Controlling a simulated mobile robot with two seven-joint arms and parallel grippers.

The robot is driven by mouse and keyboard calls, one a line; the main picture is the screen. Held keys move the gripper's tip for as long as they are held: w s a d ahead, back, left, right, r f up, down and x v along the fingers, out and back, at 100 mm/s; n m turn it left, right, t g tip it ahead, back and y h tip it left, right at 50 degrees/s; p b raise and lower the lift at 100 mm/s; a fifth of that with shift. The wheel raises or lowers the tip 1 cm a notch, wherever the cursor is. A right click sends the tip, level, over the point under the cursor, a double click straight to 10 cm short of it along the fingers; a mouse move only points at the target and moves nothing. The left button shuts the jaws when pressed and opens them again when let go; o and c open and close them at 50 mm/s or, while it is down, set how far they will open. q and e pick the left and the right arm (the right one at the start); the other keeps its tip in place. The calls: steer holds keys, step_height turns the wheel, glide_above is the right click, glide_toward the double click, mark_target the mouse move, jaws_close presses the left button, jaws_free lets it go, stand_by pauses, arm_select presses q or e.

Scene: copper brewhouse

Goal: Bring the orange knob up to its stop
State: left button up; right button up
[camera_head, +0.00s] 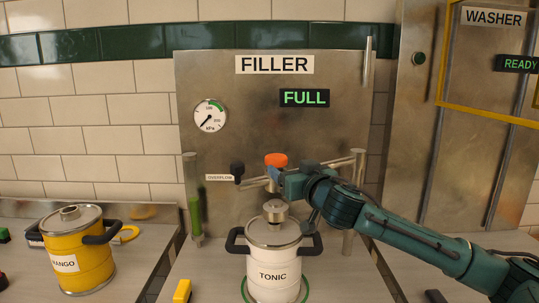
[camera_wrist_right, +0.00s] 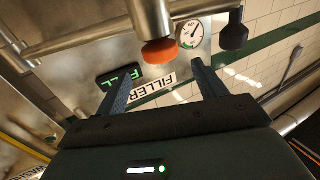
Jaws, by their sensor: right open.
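The orange knob (camera_head: 276,160) sits on the horizontal pipework of the filler (camera_head: 230,75), just above the white keg marked TONIC. My right gripper (camera_head: 280,180) is at the pipe, just below and to the right of the knob in the head view. In the right wrist view its two fingers (camera_wrist_right: 163,82) are spread apart, with nothing between them. The orange knob (camera_wrist_right: 160,51) shows there beyond the fingertips, between their lines, at the end of a metal cylinder (camera_wrist_right: 150,18). The filler display (camera_head: 304,98) reads FULL. My left gripper is not in view.
The TONIC keg (camera_head: 271,277) stands under the pipework, close below my right arm. A black knob (camera_head: 237,168) is left of the orange one, by the OVERFLOW label. A yellow MANGO keg (camera_head: 95,262) stands at the left. The WASHER (camera_head: 465,120) is at the right.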

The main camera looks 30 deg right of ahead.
mark_target(276, 155)
steer(key=w, duration=0.3)
steer(key=w+d+p, duration=0.1)
steer(key=w, duration=0.2)
steer(key=w+p, duration=0.1)
steer(key=w, duration=0.2)
steer(key=shift+d+r, duration=0.1)
steer(key=shift+d, duration=0.1)
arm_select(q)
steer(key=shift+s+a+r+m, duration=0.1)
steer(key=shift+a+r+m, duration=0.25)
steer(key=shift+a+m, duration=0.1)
arm_select(e)
steer(key=shift+w, duration=0.75)
